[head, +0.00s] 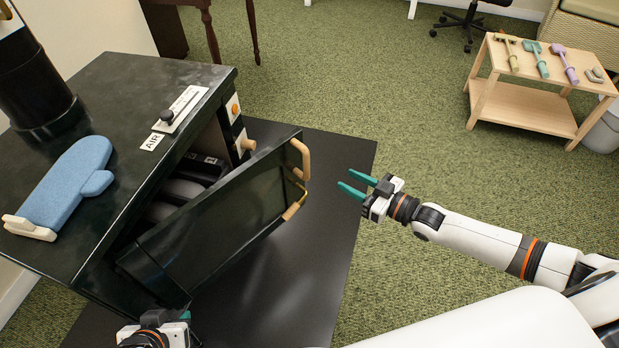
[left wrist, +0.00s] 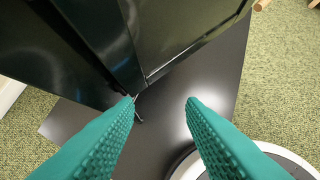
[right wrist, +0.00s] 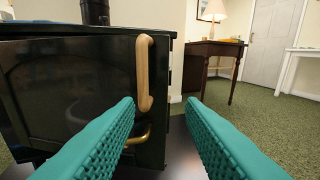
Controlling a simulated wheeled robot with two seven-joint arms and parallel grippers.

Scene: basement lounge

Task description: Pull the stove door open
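The black stove (head: 130,210) stands at left in the head view. Its dark door (head: 225,225) is swung partly open, showing the dark inside with logs. A pale wooden handle (head: 303,160) is at the door's free edge; it also shows in the right wrist view (right wrist: 144,75), with a brass latch (right wrist: 140,136) below. My right gripper (head: 347,180) is open and empty, a short way right of the handle and not touching it. My left gripper (left wrist: 163,100) is open and empty, low near the stove's lower corner; the head view shows only part of it.
A blue mitt (head: 65,188) lies on the stove top by the black flue (head: 35,85). An air slider (head: 167,116) is near the edge. A black floor mat (head: 320,250) lies under the stove. A wooden table with tools (head: 535,105) stands far right. Green carpet between is clear.

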